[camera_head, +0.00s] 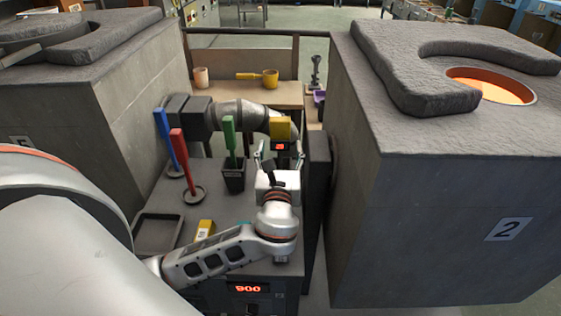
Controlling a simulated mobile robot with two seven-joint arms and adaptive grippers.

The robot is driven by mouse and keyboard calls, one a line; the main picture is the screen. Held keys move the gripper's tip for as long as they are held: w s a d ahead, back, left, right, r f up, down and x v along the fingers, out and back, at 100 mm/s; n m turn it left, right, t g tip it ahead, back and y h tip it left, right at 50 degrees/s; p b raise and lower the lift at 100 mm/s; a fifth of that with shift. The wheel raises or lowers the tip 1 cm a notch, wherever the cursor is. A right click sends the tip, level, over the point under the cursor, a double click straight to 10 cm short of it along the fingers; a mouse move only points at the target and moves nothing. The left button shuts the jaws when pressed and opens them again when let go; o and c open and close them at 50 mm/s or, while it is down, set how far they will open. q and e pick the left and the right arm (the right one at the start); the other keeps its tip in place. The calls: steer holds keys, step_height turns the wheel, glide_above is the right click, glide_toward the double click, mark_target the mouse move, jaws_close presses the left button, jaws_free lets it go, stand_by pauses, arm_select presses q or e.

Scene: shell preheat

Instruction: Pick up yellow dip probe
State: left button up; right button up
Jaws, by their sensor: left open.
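The yellow block (281,127) over a dark box with a lit red digit seems to be the yellow dip probe. It stands upright at the far right end of the dark worktop (228,208); its lower part is hidden behind my left gripper. My left gripper (279,152) is open and points away from me, its fingers spread to the left and right of the probe's dark part. I cannot tell whether they touch it. My right gripper is not in view.
Blue (165,138), red (182,160) and green (229,138) handled tools stand left of the gripper, the green one in a black cup (233,177). A yellow-and-white block (205,229) and a dark tray (158,234) are nearer. Furnace 2 (450,200) rises close on the right.

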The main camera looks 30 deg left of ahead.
mark_target(280, 141)
arm_select(q)
steer(key=x, duration=0.5)
steer(key=shift+a, duration=0.15)
steer(key=c, duration=1.2)
